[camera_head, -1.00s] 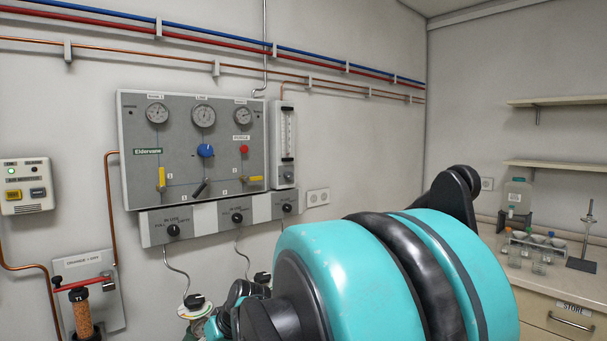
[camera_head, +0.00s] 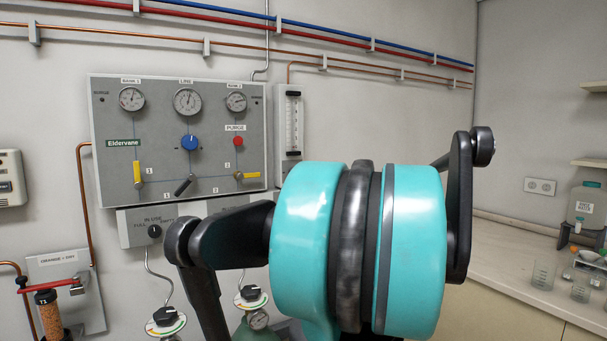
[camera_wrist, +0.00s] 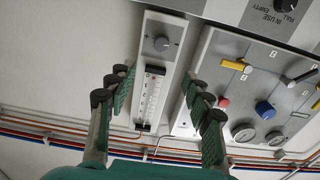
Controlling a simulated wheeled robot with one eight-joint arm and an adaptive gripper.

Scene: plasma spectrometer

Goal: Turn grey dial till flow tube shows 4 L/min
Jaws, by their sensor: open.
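The flow tube (camera_head: 292,122) is a clear vertical scale on a light grey panel right of the gauge panel. In the wrist view the flow tube (camera_wrist: 151,98) appears upside down, and its reading is too small to tell. The grey dial (camera_wrist: 162,43) is a round knob at the tube's lower end, above the tube in that picture. In the head view my arm hides the dial. My gripper (camera_wrist: 157,81) is open and empty. Its fingers appear on either side of the tube panel, with the dial beyond their tips; I see no contact.
The gauge panel (camera_head: 255,130) carries a blue knob (camera_head: 189,142), a red purge button (camera_head: 238,141) and yellow levers beside the tube. Pipes (camera_head: 350,62) run above. A bench (camera_head: 510,265) with glassware stands at right. Cylinder valves (camera_head: 165,322) sit below.

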